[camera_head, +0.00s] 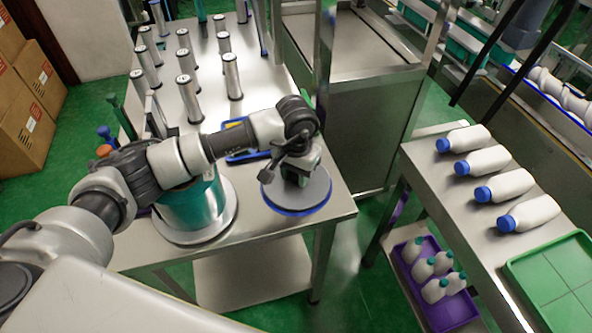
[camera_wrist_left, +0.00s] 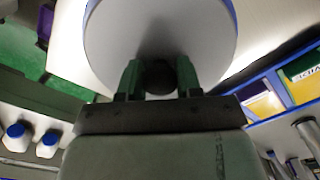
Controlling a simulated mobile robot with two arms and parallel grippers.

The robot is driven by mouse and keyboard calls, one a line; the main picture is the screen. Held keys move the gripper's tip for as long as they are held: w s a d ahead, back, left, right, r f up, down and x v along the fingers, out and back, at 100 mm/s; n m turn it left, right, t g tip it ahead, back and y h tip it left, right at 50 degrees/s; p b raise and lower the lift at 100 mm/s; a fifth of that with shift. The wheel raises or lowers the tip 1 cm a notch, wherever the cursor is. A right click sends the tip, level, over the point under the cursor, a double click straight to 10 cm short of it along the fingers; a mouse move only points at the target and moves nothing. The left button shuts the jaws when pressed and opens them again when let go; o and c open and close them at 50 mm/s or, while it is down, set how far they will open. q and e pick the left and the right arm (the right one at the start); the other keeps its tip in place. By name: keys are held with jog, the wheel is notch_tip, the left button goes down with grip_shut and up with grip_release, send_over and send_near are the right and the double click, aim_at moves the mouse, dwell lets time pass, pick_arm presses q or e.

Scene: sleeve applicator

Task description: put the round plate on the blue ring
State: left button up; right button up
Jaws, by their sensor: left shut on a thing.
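The round plate (camera_head: 312,190) is a grey disc near the front right corner of the steel table. My left gripper (camera_head: 297,178) is above its middle, pointing down. In the left wrist view, the gripper (camera_wrist_left: 158,80) is shut on a dark round knob at the middle of the plate (camera_wrist_left: 130,30). The blue ring (camera_head: 318,209) shows as a rim around the plate's front and sides; it also shows along the plate's right edge in the left wrist view (camera_wrist_left: 236,40). I cannot tell whether the plate rests on the ring or hovers just above it. My right gripper is not in view.
A teal drum (camera_head: 192,208) on a round grey base stands close left of the plate. Several steel cylinders (camera_head: 188,95) stand behind. A blue tray (camera_head: 240,155) lies behind the plate. White bottles (camera_head: 505,186) lie on a separate table at right, beside a green tray (camera_head: 555,272).

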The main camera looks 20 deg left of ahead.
pick_arm(q)
jog(key=o, duration=0.6)
jog(key=shift+f, duration=0.1)
jog(key=o, duration=0.4)
jog(key=shift+r, duration=0.55)
notch_tip(320, 180, up, 11)
jog(key=shift+r+b, duration=0.15)
jog(key=shift+b, duration=0.8)
